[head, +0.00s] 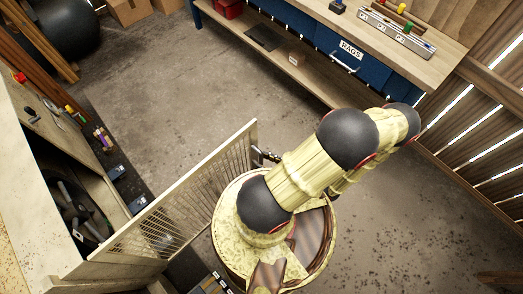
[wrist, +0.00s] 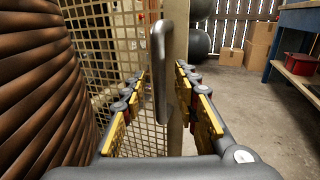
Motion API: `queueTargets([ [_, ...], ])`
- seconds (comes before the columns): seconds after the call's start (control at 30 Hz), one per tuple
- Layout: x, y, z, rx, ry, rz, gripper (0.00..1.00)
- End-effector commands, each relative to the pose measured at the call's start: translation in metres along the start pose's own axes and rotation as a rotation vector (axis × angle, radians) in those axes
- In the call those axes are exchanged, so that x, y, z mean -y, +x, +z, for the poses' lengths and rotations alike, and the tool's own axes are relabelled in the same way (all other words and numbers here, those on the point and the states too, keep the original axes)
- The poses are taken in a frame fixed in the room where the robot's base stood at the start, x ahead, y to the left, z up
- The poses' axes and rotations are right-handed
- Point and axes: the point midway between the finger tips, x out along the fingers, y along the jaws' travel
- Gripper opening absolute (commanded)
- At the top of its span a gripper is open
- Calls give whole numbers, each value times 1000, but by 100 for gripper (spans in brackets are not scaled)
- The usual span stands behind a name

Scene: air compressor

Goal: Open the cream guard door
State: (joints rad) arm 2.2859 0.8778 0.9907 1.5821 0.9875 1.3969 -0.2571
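The cream guard door (head: 185,205) is a mesh panel standing swung out from the cream machine housing (head: 40,235), so the housing's opening shows. In the wrist view its mesh (wrist: 112,55) fills the left middle, with a plain edge post (wrist: 178,75) and an upright grey metal handle (wrist: 159,75). My gripper (wrist: 162,98) is open, its yellow-padded fingers on either side of the handle and edge post. Gaps show on both sides of the handle; I cannot tell whether anything touches. In the head view my arm mostly hides the gripper by the door's free edge.
A dark wheel (head: 72,215) shows inside the housing. A blue workbench (head: 300,35) with a wooden top stands at the back right. Cardboard boxes (head: 128,10) and a dark tank (head: 65,28) are at the back left. Concrete floor (head: 165,95) beyond the door is clear.

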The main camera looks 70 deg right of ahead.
Motion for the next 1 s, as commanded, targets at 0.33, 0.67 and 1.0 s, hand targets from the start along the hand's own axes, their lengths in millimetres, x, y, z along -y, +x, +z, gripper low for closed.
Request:
queueTargets([
  [0.33,1,-68,-1,-2,-3,-4,30],
  [0.67,0,-96,0,-1,0,0,30],
  [1.0,0,-96,0,-1,0,0,30],
])
